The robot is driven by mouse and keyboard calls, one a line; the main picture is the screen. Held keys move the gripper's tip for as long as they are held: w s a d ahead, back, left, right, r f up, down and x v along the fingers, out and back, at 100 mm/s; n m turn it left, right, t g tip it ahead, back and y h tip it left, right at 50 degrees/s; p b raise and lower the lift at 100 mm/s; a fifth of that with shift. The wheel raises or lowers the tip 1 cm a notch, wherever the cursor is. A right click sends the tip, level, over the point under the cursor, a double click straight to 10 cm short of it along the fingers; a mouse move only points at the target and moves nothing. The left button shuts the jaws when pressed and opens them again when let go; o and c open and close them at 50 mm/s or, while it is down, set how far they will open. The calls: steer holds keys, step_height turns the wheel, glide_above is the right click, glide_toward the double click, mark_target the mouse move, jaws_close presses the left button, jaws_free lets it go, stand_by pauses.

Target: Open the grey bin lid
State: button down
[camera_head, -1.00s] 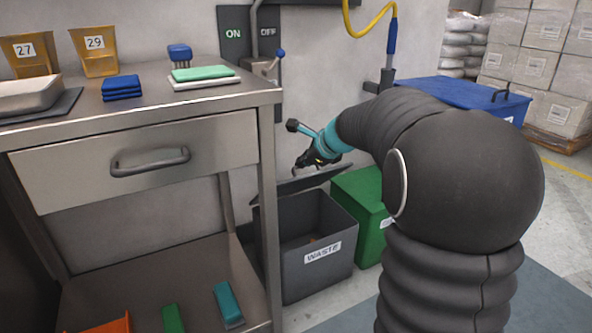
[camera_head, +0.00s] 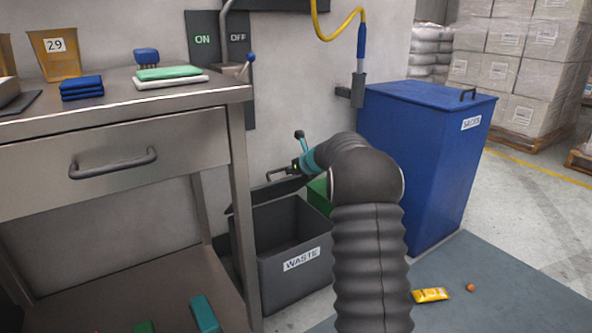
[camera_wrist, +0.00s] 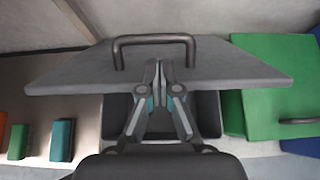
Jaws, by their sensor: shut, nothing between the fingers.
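The grey bin (camera_head: 292,279), labelled WASTE, stands on the floor right of the steel bench, and its dark inside shows from above. Its grey lid (camera_head: 270,195) is raised and tilted above the opening. In the wrist view the lid (camera_wrist: 225,72) spans the picture, with its dark bar handle (camera_wrist: 155,40) at the upper edge. My gripper (camera_wrist: 160,68) is shut and empty, its fingertips in front of the lid just below the handle. I cannot tell whether they touch it. In the head view my gripper (camera_head: 291,171) is small, beside the lid handle.
A green bin (camera_head: 319,193) is mostly hidden behind my arm; it shows in the wrist view (camera_wrist: 275,75). A tall blue bin (camera_head: 425,160) stands to the right. The steel bench (camera_head: 130,105) is close on the left. A yellow packet (camera_head: 430,295) and small orange ball (camera_head: 470,287) lie on the floor mat.

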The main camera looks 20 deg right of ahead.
steer(key=shift+x, duration=1.85)
